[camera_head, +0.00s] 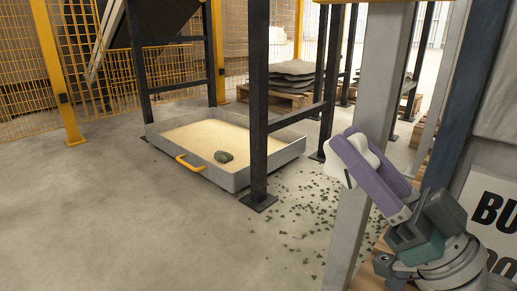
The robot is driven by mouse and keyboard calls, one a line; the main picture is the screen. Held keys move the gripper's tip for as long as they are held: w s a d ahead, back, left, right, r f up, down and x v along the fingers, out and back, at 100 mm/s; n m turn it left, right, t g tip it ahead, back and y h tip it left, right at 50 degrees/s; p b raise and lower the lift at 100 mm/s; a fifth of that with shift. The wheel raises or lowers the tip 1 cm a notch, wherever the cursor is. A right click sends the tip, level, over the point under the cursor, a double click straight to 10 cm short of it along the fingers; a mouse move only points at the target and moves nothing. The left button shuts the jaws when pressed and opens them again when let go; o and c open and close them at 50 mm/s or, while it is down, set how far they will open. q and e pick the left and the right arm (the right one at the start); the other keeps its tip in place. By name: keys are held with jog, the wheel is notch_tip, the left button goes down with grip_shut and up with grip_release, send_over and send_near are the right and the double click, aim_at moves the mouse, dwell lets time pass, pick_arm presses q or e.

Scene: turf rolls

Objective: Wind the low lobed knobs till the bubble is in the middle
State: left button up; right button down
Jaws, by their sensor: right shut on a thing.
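My right gripper (358,158), with purple fingers, comes in from the lower right. It is shut on a white lobed knob (364,147) at the grey upright post (352,215). White lobes show between and beside the fingers; the rest of the knob is hidden by them. How the knob joins the post cannot be seen. No bubble level and no other lobed knob can be made out. My left gripper is not in view.
A grey tray (238,181) of sandy material with a yellow handle and a dark lump stands on the floor between dark frame legs (258,120). Green crumbs lie right of it. Pallets, yellow mesh fencing and a lettered sign (492,215) surround. Floor at left is clear.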

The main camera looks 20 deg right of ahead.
jog(key=c, duration=0.6)
grip_release()
jog(key=shift+c, duration=0.2)
jog(key=v, duration=1)
jog(key=shift+a+r, duration=0.1)
